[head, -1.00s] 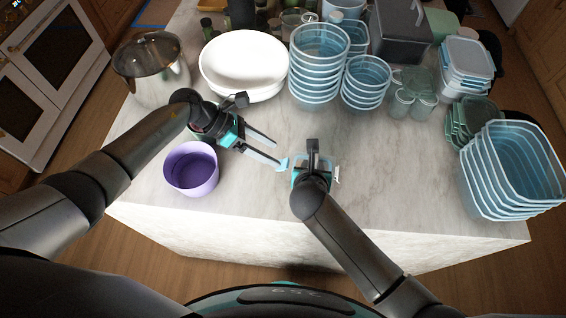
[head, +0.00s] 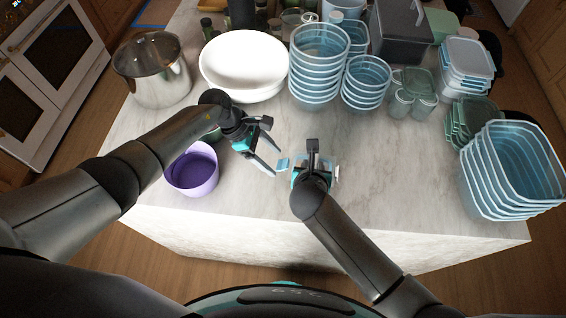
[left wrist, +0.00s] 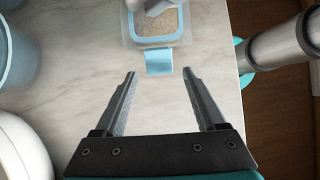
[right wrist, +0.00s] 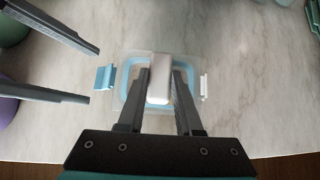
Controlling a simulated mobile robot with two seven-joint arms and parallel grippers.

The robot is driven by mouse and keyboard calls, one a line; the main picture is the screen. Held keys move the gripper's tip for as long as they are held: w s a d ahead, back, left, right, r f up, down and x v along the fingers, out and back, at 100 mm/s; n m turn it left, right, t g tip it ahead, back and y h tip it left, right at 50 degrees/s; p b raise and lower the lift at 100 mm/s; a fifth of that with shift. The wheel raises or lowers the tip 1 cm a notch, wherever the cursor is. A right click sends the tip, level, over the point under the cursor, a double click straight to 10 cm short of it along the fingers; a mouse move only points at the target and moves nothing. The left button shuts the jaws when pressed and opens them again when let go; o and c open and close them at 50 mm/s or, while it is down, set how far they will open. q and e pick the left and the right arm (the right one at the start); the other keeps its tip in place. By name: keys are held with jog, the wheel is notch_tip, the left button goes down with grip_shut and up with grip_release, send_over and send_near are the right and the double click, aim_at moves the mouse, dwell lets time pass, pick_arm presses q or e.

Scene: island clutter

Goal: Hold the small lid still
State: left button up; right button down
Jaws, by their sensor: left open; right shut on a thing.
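The small lid (right wrist: 130,98) is clear with a blue seal, seen in the right wrist view on a small clear box. A blue flap (right wrist: 105,77) sticks out on its left and a white flap (right wrist: 204,88) on its right. My right gripper (right wrist: 160,75) is shut on a pale block-like part at the lid's middle; its fingers hide part of the lid. My left gripper (head: 276,168) is open and empty, its tips just left of the blue flap. In the left wrist view the blue flap (left wrist: 159,62) lies just beyond and between the open fingertips.
A purple bowl (head: 192,180) stands close by my left arm. A white bowl (head: 243,97), blue container stacks (head: 314,95) and a steel pot (head: 163,88) stand behind. More blue containers (head: 480,195) stand at the right.

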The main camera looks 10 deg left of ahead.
pick_arm(q)
jog(key=shift+x, duration=0.8)
jog(key=shift+c, duration=0.3)
jog(key=c, duration=0.7)
jog(key=shift+o, duration=0.2)
jog(key=shift+a+r, duration=0.1)
jog(key=shift+r, duration=1.35)
grip_shut()
jog(key=shift+r, duration=0.25)
jog(key=shift+r, duration=0.3)
jog(key=shift+r, duration=0.55)
